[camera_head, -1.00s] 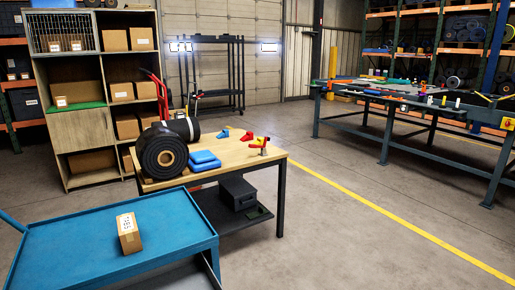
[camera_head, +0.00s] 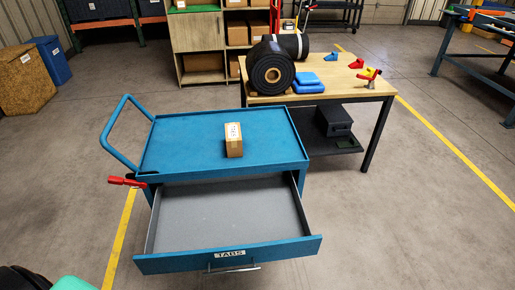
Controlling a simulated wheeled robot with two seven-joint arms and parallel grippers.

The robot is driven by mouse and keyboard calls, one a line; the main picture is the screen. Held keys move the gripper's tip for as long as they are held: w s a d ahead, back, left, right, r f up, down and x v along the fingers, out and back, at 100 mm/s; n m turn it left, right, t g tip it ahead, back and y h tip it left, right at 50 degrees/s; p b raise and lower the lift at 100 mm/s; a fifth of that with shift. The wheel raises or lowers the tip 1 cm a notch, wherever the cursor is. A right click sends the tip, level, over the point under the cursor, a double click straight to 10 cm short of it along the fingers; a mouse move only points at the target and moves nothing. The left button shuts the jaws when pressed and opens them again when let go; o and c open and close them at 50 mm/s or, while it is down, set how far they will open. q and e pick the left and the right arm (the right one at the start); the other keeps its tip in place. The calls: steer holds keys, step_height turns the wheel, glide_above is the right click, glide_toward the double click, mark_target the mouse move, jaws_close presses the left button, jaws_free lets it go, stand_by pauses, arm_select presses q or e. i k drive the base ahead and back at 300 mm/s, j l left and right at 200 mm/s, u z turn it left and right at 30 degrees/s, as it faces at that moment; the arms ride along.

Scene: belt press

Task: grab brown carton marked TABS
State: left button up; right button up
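A small brown carton (camera_head: 234,147) with a white label stands on the blue top of a cart (camera_head: 180,146), right of its middle. The print on the carton's label is too small to read for certain. Below the top, a grey-lined drawer (camera_head: 225,215) is pulled out and empty; its blue front carries a label reading TABS (camera_head: 230,254). Neither of my grippers shows clearly in the head view.
A wooden workbench (camera_head: 330,84) behind the cart holds black belt rolls (camera_head: 270,72), blue blocks (camera_head: 308,84) and red clamps. A red-handled part (camera_head: 126,182) sticks out at the cart's left. A dark and green shape (camera_head: 72,283) shows at bottom left. Floor is clear at right.

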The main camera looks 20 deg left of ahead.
mark_target(234, 141)
steer(key=u, duration=0.95)
